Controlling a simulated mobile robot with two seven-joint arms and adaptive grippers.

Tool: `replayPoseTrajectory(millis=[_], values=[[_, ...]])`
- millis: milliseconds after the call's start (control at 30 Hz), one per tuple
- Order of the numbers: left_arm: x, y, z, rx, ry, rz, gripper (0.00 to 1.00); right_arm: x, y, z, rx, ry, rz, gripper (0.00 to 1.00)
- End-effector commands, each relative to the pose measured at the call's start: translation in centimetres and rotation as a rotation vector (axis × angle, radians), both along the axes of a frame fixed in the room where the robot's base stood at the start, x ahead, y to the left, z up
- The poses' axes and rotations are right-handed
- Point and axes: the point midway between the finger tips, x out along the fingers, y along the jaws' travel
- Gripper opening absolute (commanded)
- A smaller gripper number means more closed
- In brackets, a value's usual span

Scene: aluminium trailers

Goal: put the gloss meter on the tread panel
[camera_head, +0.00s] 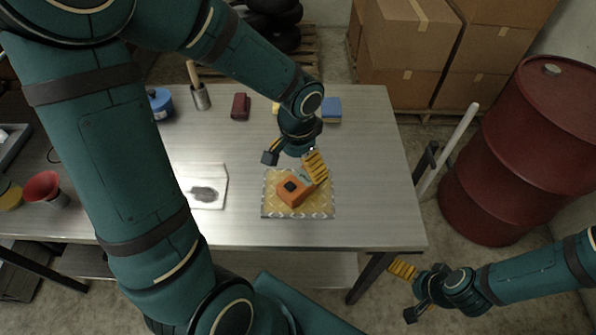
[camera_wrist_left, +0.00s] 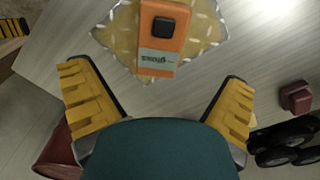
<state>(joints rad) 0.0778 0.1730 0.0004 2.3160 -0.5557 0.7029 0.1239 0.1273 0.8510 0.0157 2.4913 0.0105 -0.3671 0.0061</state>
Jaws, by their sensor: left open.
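The gloss meter (camera_head: 291,190) is an orange box with a dark square on top and a pale label. It lies on the tread panel (camera_head: 327,207), a yellowish square plate with a raised pattern, on the metal table. In the left wrist view the gloss meter (camera_wrist_left: 159,40) also rests on the tread panel (camera_wrist_left: 206,29). My left gripper (camera_head: 292,160) is above and just behind it, with yellow pads wide apart and nothing between them. In the wrist view its open pads (camera_wrist_left: 158,105) are clear of the meter. My right gripper (camera_head: 408,292) is off the table's front right, fingers apart and empty.
A white sheet with a dark smudge (camera_head: 218,184) lies left of the panel. A red drum (camera_head: 520,150) and cardboard boxes (camera_head: 405,50) are beyond the table.

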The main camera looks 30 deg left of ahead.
Motion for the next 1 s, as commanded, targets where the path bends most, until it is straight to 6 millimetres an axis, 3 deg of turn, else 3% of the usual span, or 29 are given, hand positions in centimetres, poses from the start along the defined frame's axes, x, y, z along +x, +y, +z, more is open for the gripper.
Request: replayPoseTrajectory(millis=[100,267,1000], values=[[0.1,0.0,1.8,0.001,-0.002,0.002,1.00,0.1,0.0,0.5,0.000,-0.003,-0.002,1.00],[0.0,0.0,2.7,0.000,0.000,0.001,1.00,0.2,0.0,0.6,-0.001,-0.005,-0.004,1.00],[0.0,0.0,2.8,0.000,0.001,0.000,1.00,0.2,0.0,0.6,-0.001,-0.005,-0.003,1.00]])
